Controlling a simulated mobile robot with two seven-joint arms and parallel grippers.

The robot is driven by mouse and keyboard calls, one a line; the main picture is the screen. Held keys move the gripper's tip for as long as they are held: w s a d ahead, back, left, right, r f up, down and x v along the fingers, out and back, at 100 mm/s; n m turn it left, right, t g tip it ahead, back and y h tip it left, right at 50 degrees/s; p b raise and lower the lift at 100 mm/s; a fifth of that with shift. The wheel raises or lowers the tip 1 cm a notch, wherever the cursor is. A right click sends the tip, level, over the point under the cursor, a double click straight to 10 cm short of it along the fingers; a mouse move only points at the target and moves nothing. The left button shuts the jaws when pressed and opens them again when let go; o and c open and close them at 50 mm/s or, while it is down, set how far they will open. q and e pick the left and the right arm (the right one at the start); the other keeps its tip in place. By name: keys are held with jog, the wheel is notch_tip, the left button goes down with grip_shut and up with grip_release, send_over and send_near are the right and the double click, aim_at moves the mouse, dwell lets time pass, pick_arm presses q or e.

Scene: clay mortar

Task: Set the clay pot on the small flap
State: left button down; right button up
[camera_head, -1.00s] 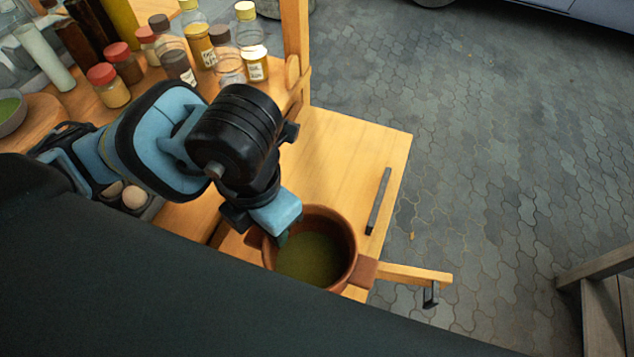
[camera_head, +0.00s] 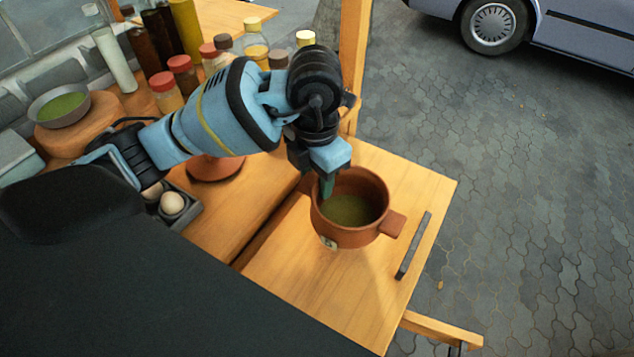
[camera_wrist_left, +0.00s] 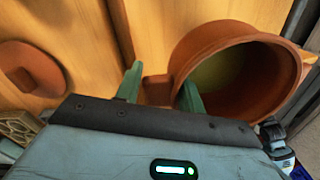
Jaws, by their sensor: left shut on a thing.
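The clay pot (camera_head: 372,232) is a brown round pot with stub handles and greenish contents. It is over the small flap (camera_head: 310,285), a light wooden board at the right of the counter. I cannot tell whether its base touches the board. My left gripper (camera_head: 327,187) is shut on the pot's left handle. In the left wrist view, the fingers (camera_wrist_left: 160,90) stand either side of the handle, and the pot (camera_wrist_left: 215,40) shows at the right. The pot's underside is hidden. My right gripper is not in view.
A dark bar (camera_head: 412,245) lies along the flap's right side. A clay lid (camera_head: 216,168) sits on the counter, left of the pot. Eggs (camera_head: 171,203) in a dark tray, a green-filled bowl (camera_head: 60,105) and several jars stand farther left and back. The flap's front is clear.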

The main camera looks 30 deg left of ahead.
pick_arm(q)
jog(key=shift+w+a+f, duration=0.1)
jog(key=shift+w+f, duration=0.15)
jog(key=shift+f, duration=0.65)
jog(key=shift+w+a+f, duration=0.1)
jog(key=shift+w+f, duration=0.1)
jog(key=shift+f, duration=0.65)
jog(key=c, duration=0.9)
grip_release()
jog(key=shift+f, duration=0.2)
jog(key=shift+r+p, duration=0.85)
jog(key=shift+r, duration=5.3)
